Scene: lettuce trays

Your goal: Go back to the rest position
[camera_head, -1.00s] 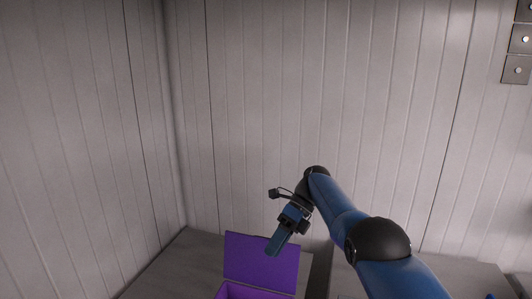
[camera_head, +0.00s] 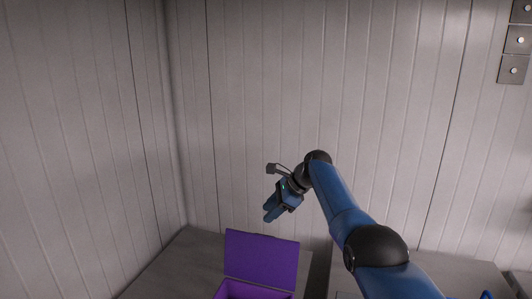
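My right arm comes in from the lower right. Its blue and black gripper (camera_head: 268,215) is in the air above and behind the open purple box (camera_head: 262,258), pointing down and to the left. Its fingertips show small, and I cannot tell whether there is a gap between them. I see no object hanging from it. My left gripper is out of view.
The purple box stands on a grey table (camera_head: 185,262) in the corner, its lid raised and its lower part cut off by the frame. Another grey surface (camera_head: 455,271) lies to the right. Pale panelled walls (camera_head: 280,90) stand behind. Small square switches (camera_head: 514,70) are at the upper right.

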